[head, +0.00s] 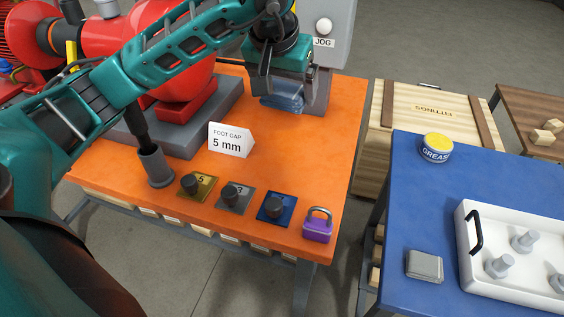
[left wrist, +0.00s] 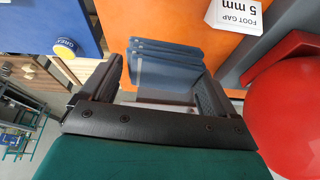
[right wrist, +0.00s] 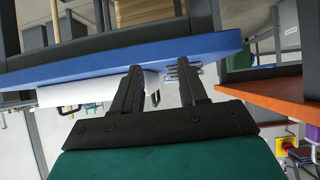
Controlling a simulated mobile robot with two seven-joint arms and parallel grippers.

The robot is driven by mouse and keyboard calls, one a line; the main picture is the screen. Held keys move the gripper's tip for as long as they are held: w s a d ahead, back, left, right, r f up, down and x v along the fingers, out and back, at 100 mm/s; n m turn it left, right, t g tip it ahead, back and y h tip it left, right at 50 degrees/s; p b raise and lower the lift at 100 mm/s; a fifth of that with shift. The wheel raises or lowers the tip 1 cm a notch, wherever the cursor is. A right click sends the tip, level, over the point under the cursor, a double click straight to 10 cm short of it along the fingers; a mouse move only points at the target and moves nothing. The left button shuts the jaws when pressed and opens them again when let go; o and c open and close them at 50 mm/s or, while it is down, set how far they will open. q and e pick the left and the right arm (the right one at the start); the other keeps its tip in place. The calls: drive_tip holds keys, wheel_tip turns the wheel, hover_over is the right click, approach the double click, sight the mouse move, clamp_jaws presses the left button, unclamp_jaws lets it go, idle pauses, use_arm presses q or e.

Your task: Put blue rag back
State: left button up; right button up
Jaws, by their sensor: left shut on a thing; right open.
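The blue rag (head: 283,103) is a folded, layered blue bundle low over the back right of the orange bench (head: 345,125), beside the grey post with the JOG button. My left gripper (head: 281,82) is shut on it from above. In the left wrist view the rag (left wrist: 168,62) sits between the fingers of the left gripper (left wrist: 160,80). I cannot tell whether the rag touches the bench. My right gripper (right wrist: 160,68) is open and empty in the right wrist view, close to the blue table's edge (right wrist: 200,48). It does not show in the head view.
On the orange bench stand a FOOT GAP sign (head: 231,140), several knobbed plates (head: 235,197), a purple padlock (head: 318,226) and a grey cup (head: 155,167). The red pump (head: 150,70) is left of the rag. A grease tin (head: 436,148) and white tray (head: 480,262) sit on the blue table.

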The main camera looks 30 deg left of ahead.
sight(275, 82)
use_arm(q)
drive_tip(key=shift+n, duration=0.4)
drive_tip(key=a, duration=0.1)
drive_tip(key=w+a+r, duration=0.1)
drive_tip(key=a+r+b, duration=0.1)
drive_tip(key=shift+w+r, duration=0.25)
drive_tip(key=shift+a+f, duration=0.15)
drive_tip(key=shift+f, duration=0.15)
wheel_tip(275, 82, down, 14)
drive_tip(key=shift+r+b, duration=0.15)
drive_tip(key=shift+b, duration=0.8)
wheel_tip(275, 82, down, 4)
drive_tip(key=shift+f, duration=0.35)
use_arm(e)
drive_tip(key=shift+w+a+f+y, duration=0.15)
drive_tip(key=shift+w+f, duration=0.2)
drive_tip(key=shift+f, duration=0.25)
drive_tip(key=shift+w+a+f+y, duration=0.15)
drive_tip(key=shift+w+f, duration=0.2)
drive_tip(key=shift+f, duration=0.25)
use_arm(q)
drive_tip(key=shift+b, duration=0.3)
use_arm(e)
drive_tip(key=shift+f, duration=0.1)
use_arm(q)
drive_tip(key=shift+f, duration=0.2)
drive_tip(key=o, duration=0.8)
use_arm(e)
drive_tip(key=shift+a+f, duration=0.1)
